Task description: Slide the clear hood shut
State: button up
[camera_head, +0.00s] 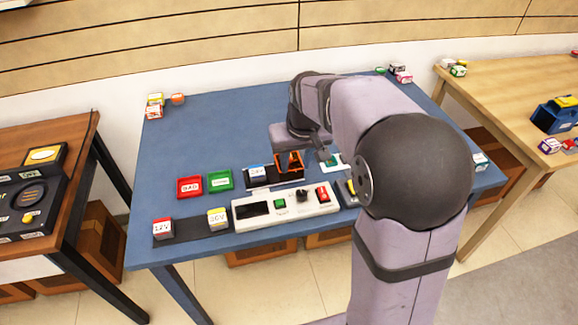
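I cannot make out the clear hood in the head view; it is see-through or hidden by my arm. My gripper (288,163), with orange parts, is low over the right end of a short black base (259,185) on the blue table. A white control panel (262,220) with a dark screen, green button, black knob and red switch lies in front.
A red tray (189,187) and a green tray (220,180) lie left of the base. A red-and-white block (163,229) and a yellow-and-white block (217,218) sit on a dark strip at front left. The blue table's (215,125) back left is mostly clear.

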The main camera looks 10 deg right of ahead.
jog(key=w+t+b, duration=0.1)
jog(key=w+b, duration=0.1)
jog(key=w, duration=0.5)
jog(key=shift+d+x, duration=0.2)
jog(key=shift+x, duration=1.5)
jog(key=shift+d+x, duration=0.2)
jog(key=shift+x, duration=1.55)
jog(key=shift+w, duration=0.1)
jog(key=shift+r, duration=0.1)
grip_shut()
